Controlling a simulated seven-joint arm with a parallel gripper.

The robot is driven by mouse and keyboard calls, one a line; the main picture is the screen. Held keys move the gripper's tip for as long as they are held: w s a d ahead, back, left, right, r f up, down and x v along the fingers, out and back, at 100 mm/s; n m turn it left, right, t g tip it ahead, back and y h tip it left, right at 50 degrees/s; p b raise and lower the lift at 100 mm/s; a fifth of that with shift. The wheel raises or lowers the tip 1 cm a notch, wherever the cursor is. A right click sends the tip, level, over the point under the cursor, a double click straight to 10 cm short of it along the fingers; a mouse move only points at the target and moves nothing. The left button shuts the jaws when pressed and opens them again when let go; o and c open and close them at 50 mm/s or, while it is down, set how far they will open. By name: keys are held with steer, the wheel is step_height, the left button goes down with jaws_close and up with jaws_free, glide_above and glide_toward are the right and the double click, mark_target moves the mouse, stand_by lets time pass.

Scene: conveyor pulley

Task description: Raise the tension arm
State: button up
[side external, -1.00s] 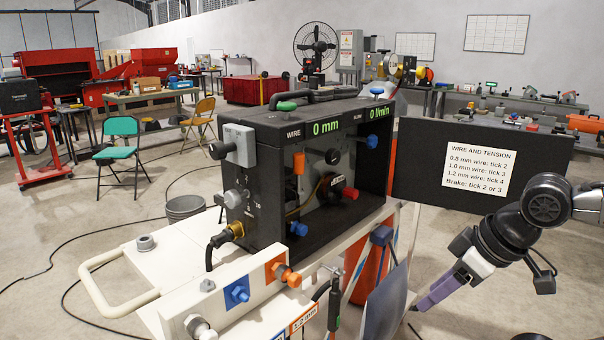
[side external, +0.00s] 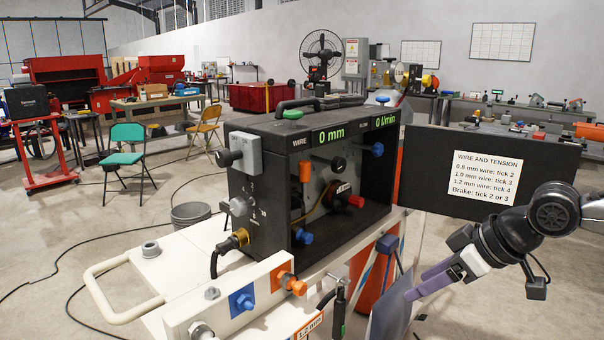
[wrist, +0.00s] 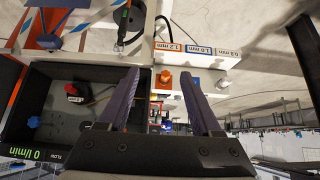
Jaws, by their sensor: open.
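The wire feeder (side external: 300,150) is a black open-fronted box on a white bench. Inside it are an orange upright handle (side external: 305,172), a dark round part beside a red knob (side external: 355,201), and a blue knob (side external: 303,236). I cannot tell for certain which part is the tension arm. My gripper (side external: 412,294) is open and empty, with purple fingers, in front of the box and to its right in the side view. In the wrist view my gripper (wrist: 160,72) is apart from the box, whose red knob (wrist: 73,90) shows at left.
A white block with an orange knob (side external: 295,285) and a blue fitting (side external: 242,300) stands before the box. A grey panel (side external: 390,310) is near my fingers. A black cable runs below the box.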

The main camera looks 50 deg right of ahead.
mark_target(305, 182)
steer(key=w+d+r+m+t+h, duration=0.1)
steer(key=w+d+r+t, duration=0.1)
steer(key=w+r+t, duration=0.6)
steer(key=w+d+r+t+h, duration=0.15)
steer(key=w+r, duration=0.35)
steer(key=w, duration=0.7)
steer(key=w+d+f+m, duration=0.1)
steer(key=w+d+f, duration=0.5)
steer(key=w, duration=0.1)
steer(key=shift+t+h, duration=0.25)
steer(key=shift+h, duration=0.2)
steer(key=w, duration=0.4)
steer(key=w+d, duration=0.1)
steer(key=w, duration=0.3)
steer(key=w+d, duration=0.1)
steer(key=w, duration=0.4)
steer(key=shift+f, duration=0.15)
jaws_close()
